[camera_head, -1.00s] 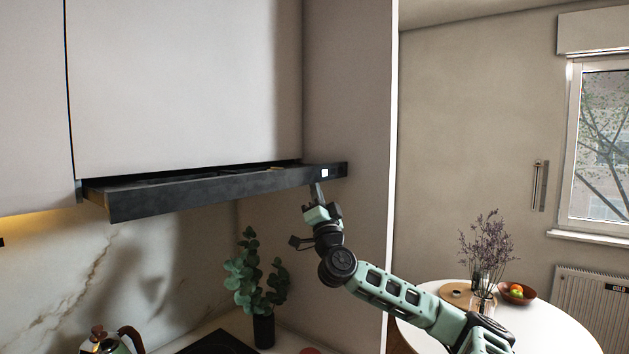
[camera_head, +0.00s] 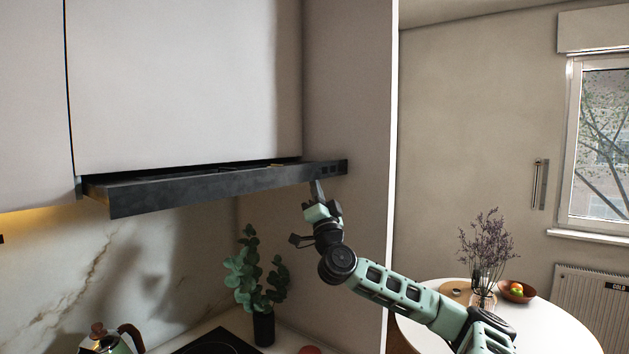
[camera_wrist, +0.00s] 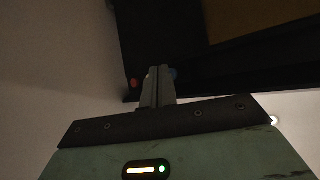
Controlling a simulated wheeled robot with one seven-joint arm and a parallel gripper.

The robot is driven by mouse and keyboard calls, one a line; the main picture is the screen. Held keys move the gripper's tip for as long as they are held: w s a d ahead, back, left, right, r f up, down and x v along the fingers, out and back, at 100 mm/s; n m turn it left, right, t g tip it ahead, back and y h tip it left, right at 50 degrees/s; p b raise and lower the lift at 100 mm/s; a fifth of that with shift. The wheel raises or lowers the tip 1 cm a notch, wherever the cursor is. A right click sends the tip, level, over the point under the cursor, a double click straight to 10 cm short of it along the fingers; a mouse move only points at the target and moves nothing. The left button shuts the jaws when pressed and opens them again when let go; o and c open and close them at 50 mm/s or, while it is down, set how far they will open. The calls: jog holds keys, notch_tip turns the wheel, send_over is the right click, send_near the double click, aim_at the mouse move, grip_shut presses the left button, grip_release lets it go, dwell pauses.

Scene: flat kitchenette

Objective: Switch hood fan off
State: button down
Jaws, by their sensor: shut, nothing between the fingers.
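The dark pull-out hood (camera_head: 210,190) juts out below the white upper cabinets in the head view. A group of small buttons sits at the right end of its front face (camera_head: 334,168); none of them is lit. My gripper (camera_head: 316,186) is shut and empty, its fingertips raised right at the hood's lower front edge just below the buttons. In the wrist view the closed fingers (camera_wrist: 157,75) point at the dark hood (camera_wrist: 185,45). I cannot tell whether the fingertips touch a button.
A tall side panel (camera_head: 350,110) stands close to the right of the hood. Below are a potted plant (camera_head: 264,325), a kettle (camera_head: 110,342) and a dark cooktop (camera_head: 212,343). A round white table (camera_head: 540,325) stands at the right. The air before the hood is free.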

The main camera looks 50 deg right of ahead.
jog(key=shift+f, duration=0.35)
jog(key=shift+f+b, duration=0.1)
jog(key=shift+b, duration=0.25)
notch_tip(320, 180, down, 6)
jog(key=b, duration=0.6)
